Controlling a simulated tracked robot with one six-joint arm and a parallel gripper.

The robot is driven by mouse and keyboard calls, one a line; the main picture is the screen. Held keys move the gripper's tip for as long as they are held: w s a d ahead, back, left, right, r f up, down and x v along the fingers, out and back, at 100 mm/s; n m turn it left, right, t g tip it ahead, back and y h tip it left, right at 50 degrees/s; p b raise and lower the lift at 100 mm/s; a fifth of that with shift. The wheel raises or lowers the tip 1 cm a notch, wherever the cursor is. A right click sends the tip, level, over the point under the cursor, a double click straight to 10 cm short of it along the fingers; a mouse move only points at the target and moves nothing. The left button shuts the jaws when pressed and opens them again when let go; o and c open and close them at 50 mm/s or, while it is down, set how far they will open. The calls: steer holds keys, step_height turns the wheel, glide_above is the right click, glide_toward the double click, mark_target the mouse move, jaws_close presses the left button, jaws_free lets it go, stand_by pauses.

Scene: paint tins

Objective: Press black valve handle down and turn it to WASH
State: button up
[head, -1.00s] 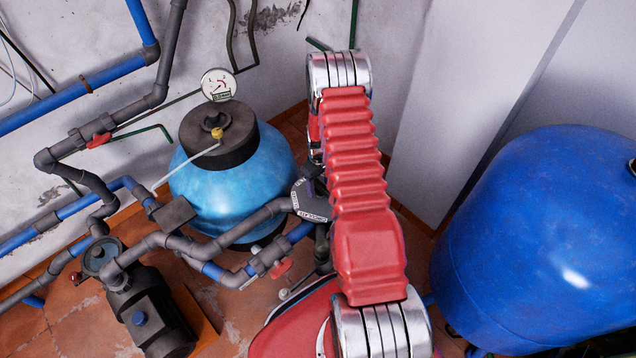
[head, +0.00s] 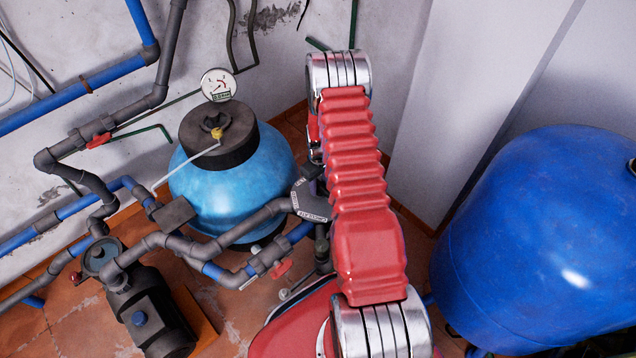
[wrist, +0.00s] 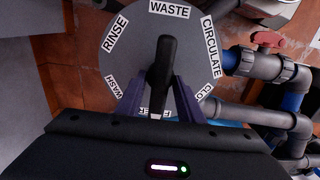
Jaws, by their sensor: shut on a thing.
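The valve's round grey label plate (wrist: 130,48) fills the upper middle of the wrist view. Its labels include RINSE, WASTE, CIRCULATE and WASH; FILTER at the bottom and one at lower right are partly covered. The black valve handle (wrist: 166,52) lies across the plate, its upper end just below WASTE and its lower part towards FILTER. My gripper (wrist: 159,84) is shut on the handle, a finger on each side. In the head view, part of the label plate (head: 311,206) shows left of my red arm; the handle and gripper are hidden behind the arm.
Grey and blue pipes with a red-handled valve (head: 280,268) run close left of the label plate. A light blue filter tank (head: 220,190) with a pressure gauge (head: 218,85) stands behind. A large blue tank (head: 545,245) is at right, and a black pump (head: 150,315) at lower left.

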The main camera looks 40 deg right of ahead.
steer(key=shift+f, duration=0.4)
stand_by(0.3)
steer(key=m, duration=0.6)
steer(key=shift+d, duration=0.2)
steer(key=m, duration=0.6)
steer(key=shift+s+d, duration=0.1)
steer(key=o, duration=1.2)
steer(key=shift+r, duration=0.15)
steer(key=shift+r, duration=3.35)
steer(key=shift+s, duration=0.2)
